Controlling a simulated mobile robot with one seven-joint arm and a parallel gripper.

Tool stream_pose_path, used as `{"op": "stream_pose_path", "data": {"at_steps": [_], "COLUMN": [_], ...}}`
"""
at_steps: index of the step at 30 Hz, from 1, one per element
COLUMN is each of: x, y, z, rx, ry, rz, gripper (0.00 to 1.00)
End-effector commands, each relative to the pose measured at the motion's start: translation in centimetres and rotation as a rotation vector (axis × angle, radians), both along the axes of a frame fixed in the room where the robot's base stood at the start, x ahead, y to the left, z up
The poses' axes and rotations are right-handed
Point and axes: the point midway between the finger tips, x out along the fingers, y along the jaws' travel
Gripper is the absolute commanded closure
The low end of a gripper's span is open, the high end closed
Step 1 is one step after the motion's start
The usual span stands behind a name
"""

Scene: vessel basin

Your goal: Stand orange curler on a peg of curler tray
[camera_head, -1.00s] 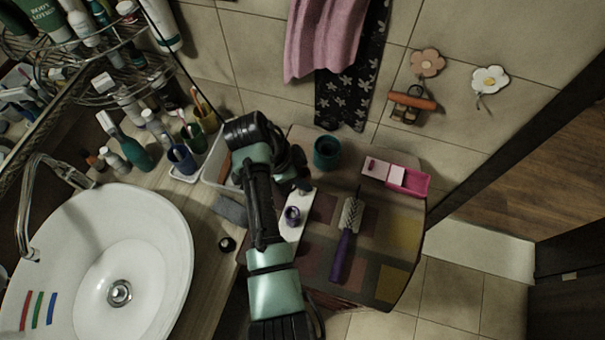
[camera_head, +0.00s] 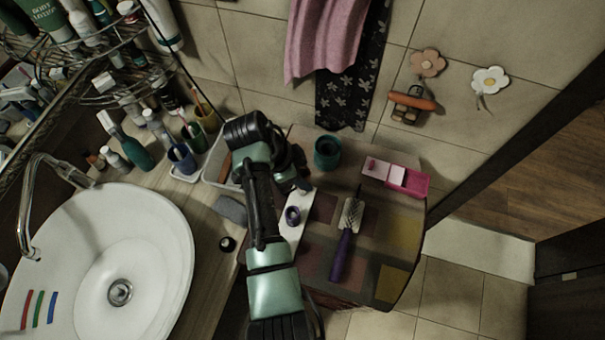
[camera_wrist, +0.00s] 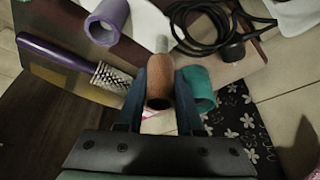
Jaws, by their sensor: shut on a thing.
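The orange curler (camera_wrist: 160,80) is a brownish-orange tube held between the two fingers of my gripper (camera_wrist: 163,88) in the wrist view. Its open near end faces the camera. A pale grey stub, perhaps a peg (camera_wrist: 162,43), shows at its far end; I cannot tell whether the curler is around it. The white curler tray (camera_wrist: 150,18) lies beyond, and shows in the head view (camera_head: 288,238). My arm hides the orange curler in the head view.
A black cable (camera_wrist: 205,35) lies near the tray. The sink (camera_head: 100,260) is at left.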

Motion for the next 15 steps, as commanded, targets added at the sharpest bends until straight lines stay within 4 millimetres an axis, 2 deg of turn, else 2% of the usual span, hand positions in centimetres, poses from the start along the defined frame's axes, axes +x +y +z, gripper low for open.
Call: {"op": "stream_pose_path", "data": {"at_steps": [15], "x": [-0.02], "y": [0.01], "z": [-0.36], "rx": [0.0], "ry": [0.0], "rz": [0.001], "gripper": [1.0]}}
